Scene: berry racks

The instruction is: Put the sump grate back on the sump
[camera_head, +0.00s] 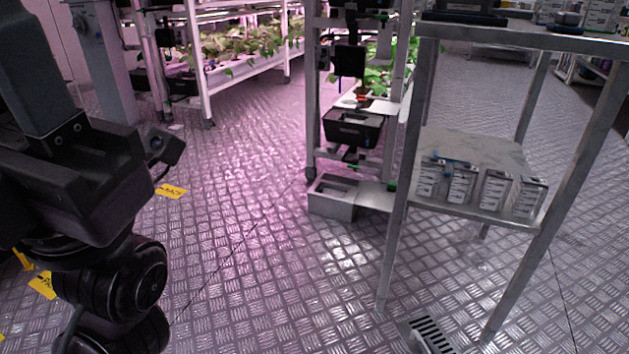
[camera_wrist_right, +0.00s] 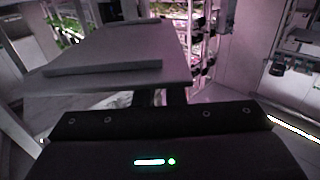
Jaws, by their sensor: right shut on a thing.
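The sump grate (camera_head: 432,337), dark slots in a pale rim, shows at the bottom edge of the head view, partly cut off. In the right wrist view, my right gripper (camera_wrist_right: 164,97) is shut on a flat grey piece (camera_wrist_right: 120,78), which I take to be the grate; no slots show there and it hides the fingertips. A low grey box with an open top, which looks like the sump (camera_head: 331,208), stands on the floor at the foot of the middle rack, apart from the grate. My left gripper is not clearly in view; black arm parts fill the left side.
Plant racks (camera_head: 240,75) stand at the back. The patterned floor (camera_head: 250,270) in the middle is clear. Yellow tags (camera_head: 171,191) lie at left.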

